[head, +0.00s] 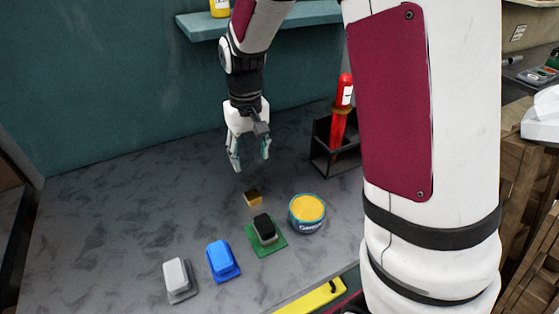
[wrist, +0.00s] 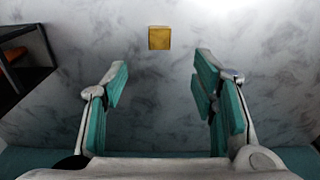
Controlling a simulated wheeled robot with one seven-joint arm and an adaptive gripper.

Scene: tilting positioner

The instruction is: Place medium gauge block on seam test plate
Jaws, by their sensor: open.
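A small gold block (head: 252,198) lies on the grey marbled table; in the wrist view the gold block (wrist: 159,38) shows as a square beyond my fingertips. It may be the medium gauge block, but no label shows. A green plate (head: 278,244) with a black block (head: 264,228) on it lies nearer the front. I cannot tell whether this plate is the seam test plate. My gripper (head: 250,163) points down above the table, behind the gold block in the head view. It is open and empty; both fingers (wrist: 161,75) are apart in the wrist view.
A blue block (head: 222,260) and a grey block (head: 178,278) stand at the front left. A yellow-topped can (head: 307,212) stands right of the green plate. A black holder (head: 322,155) with a red bottle (head: 341,115) is behind it. The table's left side is clear.

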